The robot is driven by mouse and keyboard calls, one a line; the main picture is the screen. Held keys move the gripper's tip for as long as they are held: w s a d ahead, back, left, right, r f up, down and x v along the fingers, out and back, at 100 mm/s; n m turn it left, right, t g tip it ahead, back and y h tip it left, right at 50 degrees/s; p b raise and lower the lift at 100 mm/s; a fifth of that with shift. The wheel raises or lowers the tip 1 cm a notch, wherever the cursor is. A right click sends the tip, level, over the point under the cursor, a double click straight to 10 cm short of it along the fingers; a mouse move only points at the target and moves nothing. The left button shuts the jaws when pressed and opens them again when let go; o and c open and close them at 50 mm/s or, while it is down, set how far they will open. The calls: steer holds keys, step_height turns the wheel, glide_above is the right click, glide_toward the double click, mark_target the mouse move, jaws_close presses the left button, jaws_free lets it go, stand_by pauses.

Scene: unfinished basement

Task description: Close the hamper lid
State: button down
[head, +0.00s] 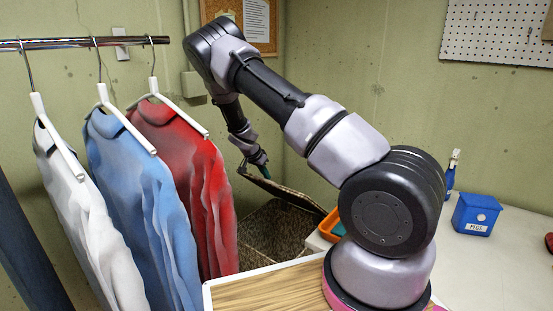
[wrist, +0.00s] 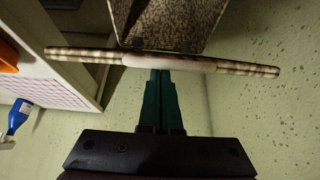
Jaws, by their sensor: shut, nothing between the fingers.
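The hamper (head: 272,232) is a brown woven box in the corner, partly hidden by the red shirt and the table. Its lid (head: 290,194) is raised at a slant above the hamper, so it stands open. In the wrist view the lid (wrist: 225,67) shows nearly edge-on as a pale-and-brown strip, with speckled woven hamper surface (wrist: 172,22) beyond it. My gripper (head: 262,160) is by the upper left part of the lid. In the wrist view its dark green fingers (wrist: 160,76) are together and empty, their tips at the lid edge; I cannot tell whether they touch it.
A rail (head: 80,43) with white, blue and red shirts (head: 182,165) stands left of the hamper. A table (head: 500,265) at right holds a blue bin (head: 476,214), a blue bottle (head: 450,178) and an orange tray (head: 328,226). Walls close in behind the hamper.

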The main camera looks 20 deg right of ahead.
steer(key=s+a+f, duration=0.2)
steer(key=a+f, duration=0.1)
steer(key=f, duration=0.1)
steer(key=shift+s+a+f, duration=0.25)
steer(key=shift+a+f, duration=0.1)
